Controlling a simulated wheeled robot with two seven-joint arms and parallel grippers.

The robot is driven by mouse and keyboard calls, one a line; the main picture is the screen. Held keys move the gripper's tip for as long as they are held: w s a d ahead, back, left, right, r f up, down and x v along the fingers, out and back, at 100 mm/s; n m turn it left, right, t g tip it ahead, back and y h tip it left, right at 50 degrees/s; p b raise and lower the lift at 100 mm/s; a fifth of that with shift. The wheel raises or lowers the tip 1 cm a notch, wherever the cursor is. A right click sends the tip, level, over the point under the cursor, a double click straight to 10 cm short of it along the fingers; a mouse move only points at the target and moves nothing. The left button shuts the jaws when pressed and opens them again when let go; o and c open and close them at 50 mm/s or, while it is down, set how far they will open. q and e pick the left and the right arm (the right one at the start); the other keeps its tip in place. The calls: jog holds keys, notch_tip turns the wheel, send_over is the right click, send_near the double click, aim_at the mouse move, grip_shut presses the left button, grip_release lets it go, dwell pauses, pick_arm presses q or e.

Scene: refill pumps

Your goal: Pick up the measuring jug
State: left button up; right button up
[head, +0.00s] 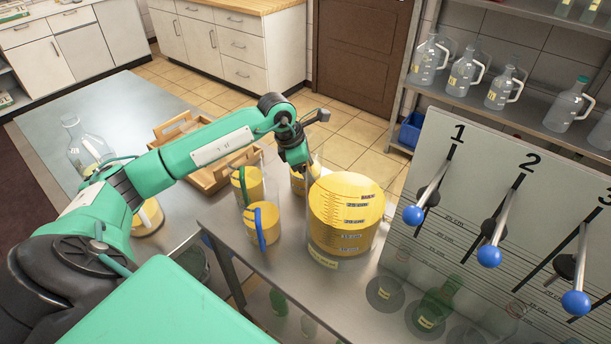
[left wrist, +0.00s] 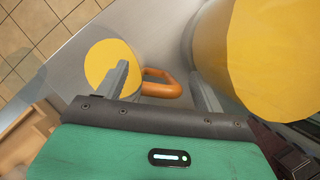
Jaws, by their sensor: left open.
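A clear jug of yellow liquid with an orange handle (left wrist: 160,88) stands below my left gripper in the left wrist view; its round yellow top (left wrist: 108,62) shows to the left. In the head view this jug (head: 304,184) is partly hidden by my left gripper (head: 298,165). The gripper is open and points down, with the orange handle between its fingers as seen from the wrist. Two more jugs of yellow liquid stand to the left, one with a green handle (head: 247,186) and one with a blue handle (head: 262,226). My right gripper is not in view.
A large marked cylinder of yellow liquid (head: 346,212) stands close to the right of the gripper. A panel with numbered levers (head: 470,200) rises further right. A wooden tray (head: 205,180) and a glass bottle (head: 88,150) are at the left. Bottles (head: 280,300) show low down.

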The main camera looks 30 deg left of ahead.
pick_arm(q)
grip_shut()
jog(key=shift+r, duration=0.1)
jog(key=shift+r, duration=0.1)
